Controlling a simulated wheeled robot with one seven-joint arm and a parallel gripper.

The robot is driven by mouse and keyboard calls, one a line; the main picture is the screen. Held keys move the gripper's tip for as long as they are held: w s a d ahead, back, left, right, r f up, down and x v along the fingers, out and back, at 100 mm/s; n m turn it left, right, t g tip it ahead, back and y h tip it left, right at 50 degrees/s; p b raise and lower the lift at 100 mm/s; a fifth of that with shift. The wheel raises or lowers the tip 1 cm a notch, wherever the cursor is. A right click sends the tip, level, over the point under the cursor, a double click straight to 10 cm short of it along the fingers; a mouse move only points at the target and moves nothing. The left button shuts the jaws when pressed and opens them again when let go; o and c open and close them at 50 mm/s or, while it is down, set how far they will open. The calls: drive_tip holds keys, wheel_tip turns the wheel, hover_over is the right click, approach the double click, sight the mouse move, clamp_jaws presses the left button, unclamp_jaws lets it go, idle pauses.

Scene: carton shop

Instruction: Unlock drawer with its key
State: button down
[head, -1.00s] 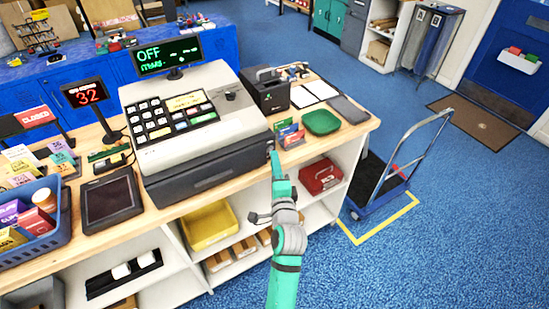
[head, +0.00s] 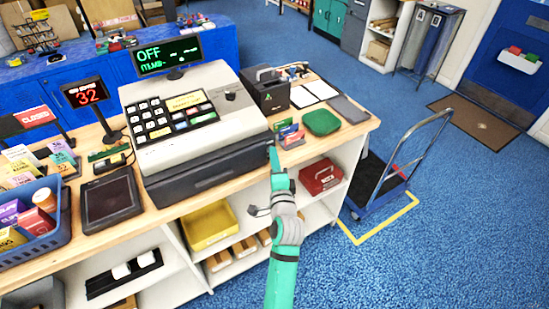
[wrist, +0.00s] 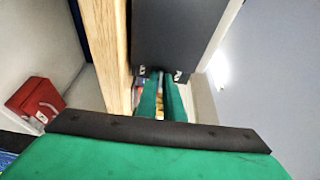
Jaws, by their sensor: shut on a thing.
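The cash register (head: 200,130) stands on the wooden counter with its dark drawer (head: 210,175) shut below the keys. My gripper (head: 272,152) is at the right end of the drawer front, close to it. In the wrist view my green fingers (wrist: 162,100) are close together in front of a dark panel (wrist: 178,40), with the wooden counter edge (wrist: 108,50) beside them. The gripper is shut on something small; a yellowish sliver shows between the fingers. The key's shape and the lock are hidden, so I cannot tell whether the key is in the lock.
Card packets (head: 290,133) and a green tray (head: 321,122) lie right of the register. A red box (head: 321,177) and a yellow bin (head: 209,227) sit on the shelves below. A flatbed trolley (head: 385,180) stands to the right; the blue floor in front is open.

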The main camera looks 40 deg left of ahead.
drive_tip(key=shift+f+n+t+y, duration=0.15)
drive_tip(key=shift+n+y, duration=0.25)
drive_tip(key=shift+n, duration=0.55)
drive_tip(key=shift+n+t+y, duration=0.15)
drive_tip(key=shift+n+y, duration=0.25)
drive_tip(key=shift+n, duration=0.55)
drive_tip(key=c, duration=2)
unclamp_jaws()
drive_tip(key=shift+v, duration=5.5)
